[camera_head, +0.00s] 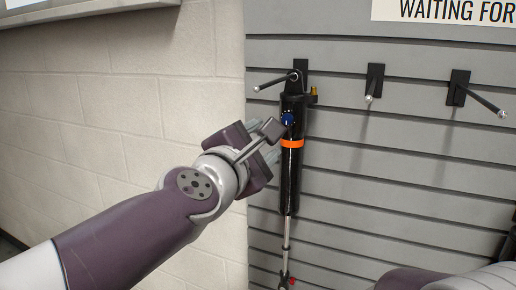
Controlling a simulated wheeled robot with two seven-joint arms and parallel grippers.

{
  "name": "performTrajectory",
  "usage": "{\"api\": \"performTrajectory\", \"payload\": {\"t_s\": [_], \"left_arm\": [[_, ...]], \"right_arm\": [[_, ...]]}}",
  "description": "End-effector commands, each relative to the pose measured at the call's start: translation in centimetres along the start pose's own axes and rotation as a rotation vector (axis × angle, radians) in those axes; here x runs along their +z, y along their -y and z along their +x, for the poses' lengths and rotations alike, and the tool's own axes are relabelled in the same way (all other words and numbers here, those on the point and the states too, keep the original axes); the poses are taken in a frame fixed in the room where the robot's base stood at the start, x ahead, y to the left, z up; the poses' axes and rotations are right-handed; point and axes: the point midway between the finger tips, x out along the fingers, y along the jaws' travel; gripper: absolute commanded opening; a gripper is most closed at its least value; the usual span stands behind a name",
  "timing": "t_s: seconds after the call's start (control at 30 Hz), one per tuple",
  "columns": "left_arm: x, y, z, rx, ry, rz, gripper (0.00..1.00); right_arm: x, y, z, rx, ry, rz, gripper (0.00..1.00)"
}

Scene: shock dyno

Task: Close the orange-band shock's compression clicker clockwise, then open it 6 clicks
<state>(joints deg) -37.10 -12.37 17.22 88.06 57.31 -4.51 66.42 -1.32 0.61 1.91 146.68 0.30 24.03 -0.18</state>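The orange-band shock (289,180) hangs upright on a slatted grey wall, its top eye on a peg. It has a black body and an orange band (292,142) around its middle. A blue knob (288,118) sits on its upper body, above the band; I cannot tell whether it is the compression clicker. My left gripper (266,141) is just left of the shock, near the knob and band. Its fingers partly overlap each other in this view, so its opening and any contact are unclear. My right gripper is out of view; a purple part of mine shows at the lower right.
Two empty pegs, a middle one (371,84) and a right one (474,95), stick out of the slatted wall (390,190) right of the shock. A sign (450,10) is above them. A pale block wall (110,110) stands at the left.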

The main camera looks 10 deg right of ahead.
Motion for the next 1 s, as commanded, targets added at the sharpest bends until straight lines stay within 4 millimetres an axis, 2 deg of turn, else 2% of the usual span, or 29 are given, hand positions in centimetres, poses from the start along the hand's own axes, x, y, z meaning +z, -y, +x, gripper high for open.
{"api": "performTrajectory", "payload": {"t_s": [0.13,0.37,0.47,0.5,0.57,0.6,0.67,0.7,0.77,0.8,0.9,1.0], "left_arm": [[0.0,0.0,-1.1,-0.001,0.000,0.000,0.51],[0.0,0.0,-1.2,0.000,0.000,0.000,0.51],[0.1,0.1,-1.1,-0.007,0.003,0.055,0.51],[0.2,0.7,-1.1,-0.028,0.014,0.152,0.51],[-1.0,4.4,-1.3,-0.140,0.029,0.422,0.51],[-2.6,7.5,-1.6,-0.235,0.042,0.605,0.51],[-6.6,11.9,-2.6,-0.397,0.055,0.872,0.51],[-9.8,14.6,-3.7,-0.513,0.067,1.027,0.51],[-14.5,18.0,-5.9,-0.687,0.099,1.213,0.51],[-17.4,19.8,-7.6,-0.798,0.127,1.311,0.51],[-23.6,23.4,-12.5,-1.050,0.210,1.463,0.51],[-28.0,25.8,-17.4,-1.254,0.293,1.521,0.51]], "right_arm": [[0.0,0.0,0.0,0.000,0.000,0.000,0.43],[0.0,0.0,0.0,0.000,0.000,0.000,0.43],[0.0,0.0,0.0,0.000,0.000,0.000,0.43],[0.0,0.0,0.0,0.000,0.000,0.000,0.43],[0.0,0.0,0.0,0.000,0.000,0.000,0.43],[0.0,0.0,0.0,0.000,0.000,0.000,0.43],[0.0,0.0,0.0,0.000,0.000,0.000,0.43],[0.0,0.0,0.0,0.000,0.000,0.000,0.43],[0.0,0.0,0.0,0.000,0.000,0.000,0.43],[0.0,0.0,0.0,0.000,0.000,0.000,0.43],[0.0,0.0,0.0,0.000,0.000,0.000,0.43],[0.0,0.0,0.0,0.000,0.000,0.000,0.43]]}}
